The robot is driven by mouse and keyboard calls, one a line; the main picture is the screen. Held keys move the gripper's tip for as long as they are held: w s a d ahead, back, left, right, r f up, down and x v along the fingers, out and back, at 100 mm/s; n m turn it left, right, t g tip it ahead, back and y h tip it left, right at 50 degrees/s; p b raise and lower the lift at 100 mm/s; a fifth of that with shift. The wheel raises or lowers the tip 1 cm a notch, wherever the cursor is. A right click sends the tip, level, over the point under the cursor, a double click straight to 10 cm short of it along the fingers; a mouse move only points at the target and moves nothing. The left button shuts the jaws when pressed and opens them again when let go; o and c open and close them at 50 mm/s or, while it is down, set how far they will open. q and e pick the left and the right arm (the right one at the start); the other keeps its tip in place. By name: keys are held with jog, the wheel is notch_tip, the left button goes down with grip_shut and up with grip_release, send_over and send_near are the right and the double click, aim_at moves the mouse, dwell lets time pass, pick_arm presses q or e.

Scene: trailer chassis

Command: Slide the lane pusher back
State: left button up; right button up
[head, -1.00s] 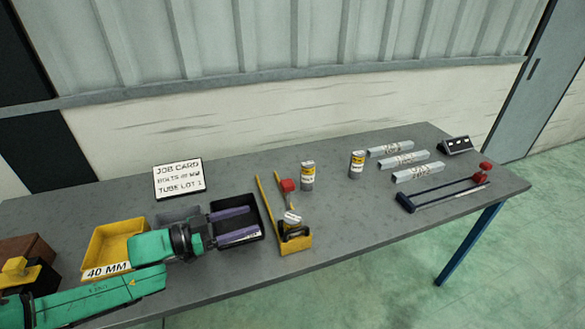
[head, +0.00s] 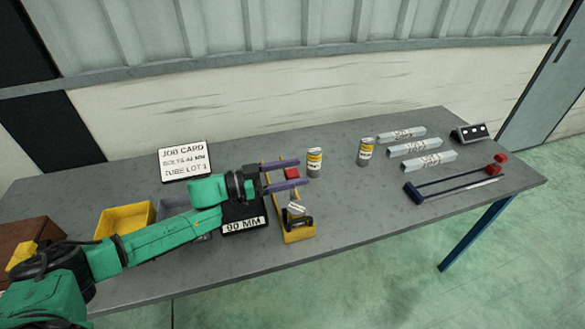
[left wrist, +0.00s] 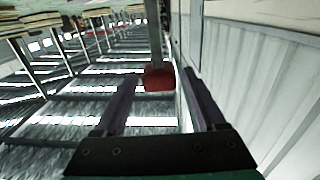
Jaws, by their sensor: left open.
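The yellow lane (head: 299,235) runs front to back on the table. Its pusher has a red block (head: 292,174), which also shows in the left wrist view (left wrist: 158,78). A can (head: 296,211) stands in the lane, nearer its front end. My left gripper (head: 299,171) is open, with its purple fingers on either side of the red block, level with the table. In the left wrist view the block appears between the fingertips, with a gap on each side. The lane's far part is partly hidden behind the fingers. My right gripper is in no view.
Two more cans (head: 314,162) (head: 366,151) stand behind and right of the lane. A black 90 MM bin (head: 244,228) lies under my left wrist; a yellow bin (head: 125,218) is further left. A blue lane (head: 412,193), also with a red block, and several grey tubes (head: 421,147) are at right.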

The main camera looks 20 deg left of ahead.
pick_arm(q)
grip_shut()
dwell(1.4)
